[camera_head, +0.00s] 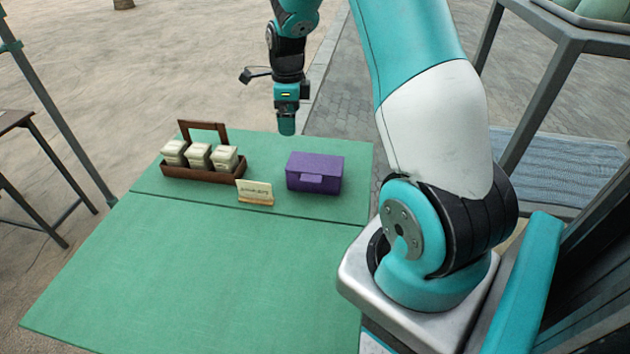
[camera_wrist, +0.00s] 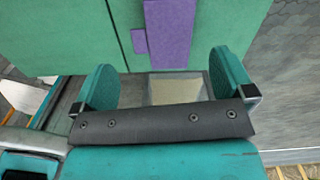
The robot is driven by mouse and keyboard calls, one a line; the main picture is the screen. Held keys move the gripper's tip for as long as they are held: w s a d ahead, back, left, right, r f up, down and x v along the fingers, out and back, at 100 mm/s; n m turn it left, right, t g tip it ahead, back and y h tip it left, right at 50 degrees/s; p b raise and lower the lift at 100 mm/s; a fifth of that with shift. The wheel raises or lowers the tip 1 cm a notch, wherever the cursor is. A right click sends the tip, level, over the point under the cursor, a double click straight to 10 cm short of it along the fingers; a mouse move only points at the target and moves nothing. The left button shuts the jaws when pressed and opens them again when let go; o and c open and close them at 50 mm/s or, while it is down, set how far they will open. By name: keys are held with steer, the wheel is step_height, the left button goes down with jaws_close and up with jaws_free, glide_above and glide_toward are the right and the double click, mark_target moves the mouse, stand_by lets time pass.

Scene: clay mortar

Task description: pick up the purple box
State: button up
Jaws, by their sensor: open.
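The purple box (camera_head: 315,172) sits on the green table (camera_head: 190,265), right of centre on its far part. It has a closed lid and a small front tab. My gripper (camera_head: 287,120) is above the table's far edge, behind and above the box, pointing down. In the wrist view the two teal fingers (camera_wrist: 172,82) stand wide apart with nothing between them. The purple box (camera_wrist: 169,30) shows beyond the fingertips at the top of that view, partly cut off by the frame.
A brown wooden caddy (camera_head: 200,174) with three cream containers stands left of the box. A small cream sign (camera_head: 255,192) stands just in front, between caddy and box. The near part of the table is clear. A dark metal frame (camera_head: 545,85) rises at the right.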

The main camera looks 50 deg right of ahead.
mark_target(297, 163)
steer(key=shift+m, duration=0.8)
steer(key=f, duration=0.4)
steer(key=d+f, duration=0.1)
steer(key=f, duration=0.7)
steer(key=shift+s+d+f, duration=0.1)
steer(key=shift+d+f, duration=0.05)
steer(key=shift+d, duration=0.2)
steer(key=shift+w+f+p, duration=0.2)
steer(key=shift+f+p, duration=0.35)
steer(key=shift+f, duration=2.6)
steer(key=shift+c, duration=0.5)
steer(key=c, duration=0.7)
